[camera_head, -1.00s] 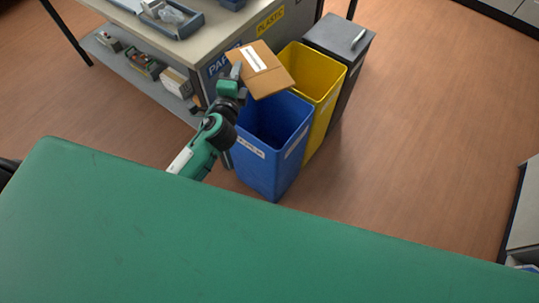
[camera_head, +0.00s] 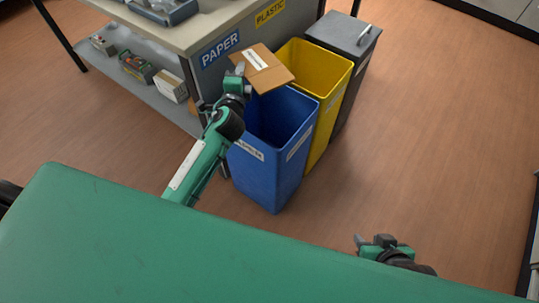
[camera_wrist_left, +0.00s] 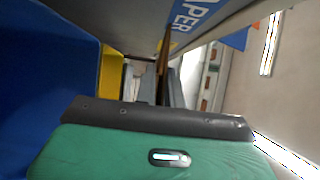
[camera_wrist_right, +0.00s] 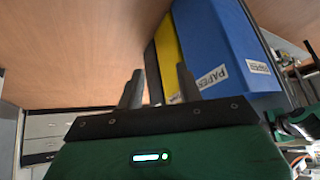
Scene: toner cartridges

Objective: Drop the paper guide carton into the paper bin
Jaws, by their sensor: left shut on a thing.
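The paper guide carton (camera_head: 268,77) is a flat brown piece with a white label, held above the back of the blue paper bin's opening. The blue paper bin (camera_head: 262,178) stands upright on the floor with an open top; its inside is mostly in shadow. My left gripper (camera_head: 239,72) is shut on the carton's left edge. In the left wrist view the carton (camera_wrist_left: 163,56) shows as a thin brown edge between the fingers. My right gripper (camera_head: 358,241) is beyond the green surface's edge, right of the bins. Its fingers (camera_wrist_right: 160,88) are apart and empty.
The yellow bin (camera_head: 322,125) and the dark lidded bin (camera_head: 345,40) stand in a row behind the blue one. A bench (camera_head: 190,30) with PAPER and PLASTIC signs is at the back left. A green surface (camera_head: 200,250) fills the foreground. The floor at right is clear.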

